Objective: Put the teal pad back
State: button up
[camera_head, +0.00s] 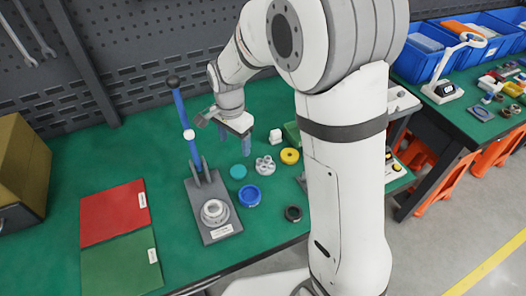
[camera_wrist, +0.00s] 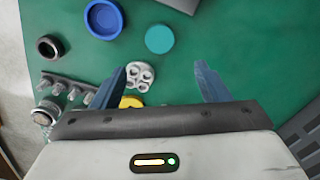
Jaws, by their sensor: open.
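The teal pad (camera_head: 238,171) is a flat round disc lying on the green tabletop. It also shows in the wrist view (camera_wrist: 159,39), beyond my fingertips. My gripper (camera_head: 234,143) is open and empty above the table, behind the pad in the head view. The pad lies apart from the fingers, near the blue ring (camera_head: 249,195) and the white lobed part (camera_head: 265,165).
A press with a blue lever (camera_head: 184,118) and grey base (camera_head: 231,228) stands left of the pad. A yellow ring (camera_head: 289,156) and black ring (camera_head: 293,213) lie right. Red (camera_head: 112,211) and green (camera_head: 120,264) mats lie far left. My arm hides part of the right side.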

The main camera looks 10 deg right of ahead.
jog(key=s+d+r+n+t, duration=0.1)
jog(key=s+d+r+n, duration=0.3)
jog(key=s+d, duration=0.3)
jog(key=s+d+r+n+t, duration=0.1)
jog(key=s+d+r+n, duration=0.4)
jog(key=s, duration=0.7)
jog(key=d+r, duration=0.1)
jog(key=d, duration=0.1)
jog(key=shift+s+d+n+t, duration=0.15)
jog(key=shift+d+n+t, duration=0.15)
jog(key=shift+t, duration=0.1)
jog(key=shift+r, duration=0.1)
jog(key=shift+c, duration=0.3)
